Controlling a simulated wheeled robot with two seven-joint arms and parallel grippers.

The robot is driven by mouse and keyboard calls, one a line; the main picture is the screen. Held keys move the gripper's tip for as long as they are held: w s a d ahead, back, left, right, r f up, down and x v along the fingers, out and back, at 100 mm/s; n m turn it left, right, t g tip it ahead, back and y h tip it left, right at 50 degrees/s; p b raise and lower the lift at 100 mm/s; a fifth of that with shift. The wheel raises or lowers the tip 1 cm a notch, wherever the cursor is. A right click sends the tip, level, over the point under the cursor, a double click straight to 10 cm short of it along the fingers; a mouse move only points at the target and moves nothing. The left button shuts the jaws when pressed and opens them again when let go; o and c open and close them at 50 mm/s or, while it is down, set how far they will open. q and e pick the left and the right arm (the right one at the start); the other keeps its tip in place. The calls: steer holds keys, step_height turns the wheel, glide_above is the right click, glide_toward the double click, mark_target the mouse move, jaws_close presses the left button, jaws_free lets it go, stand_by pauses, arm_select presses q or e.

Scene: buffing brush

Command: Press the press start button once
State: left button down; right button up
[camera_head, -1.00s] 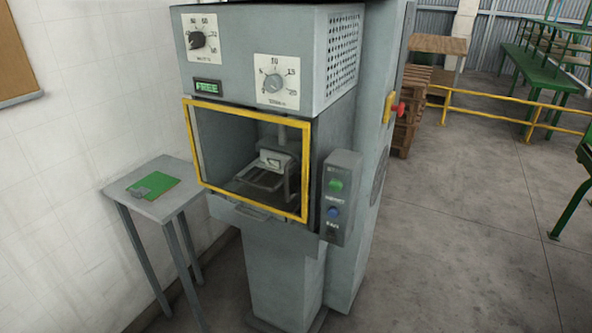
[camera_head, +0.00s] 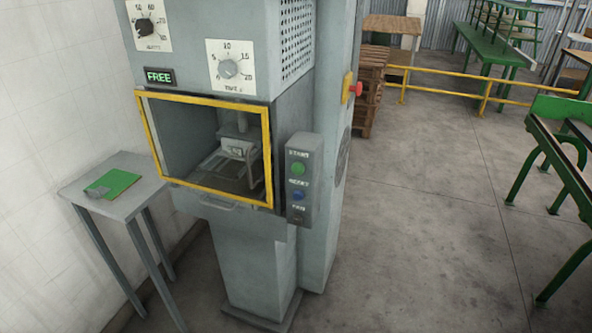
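The grey press (camera_head: 190,60) stands left of centre, with a yellow-framed front opening (camera_head: 271,160). The green start button (camera_head: 298,168) sits near the top of the grey control box (camera_head: 307,213) on the press's right front side, under a START label. A blue button (camera_head: 298,195) sits below it, and a dark switch is lower still. The small display (camera_head: 159,76) reads FREE. Neither of my grippers is in view.
A small grey side table (camera_head: 120,206) with a green board (camera_head: 112,184) stands left of the press. Green benches (camera_head: 565,150) stand at the right. The floor (camera_head: 430,230) between is clear.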

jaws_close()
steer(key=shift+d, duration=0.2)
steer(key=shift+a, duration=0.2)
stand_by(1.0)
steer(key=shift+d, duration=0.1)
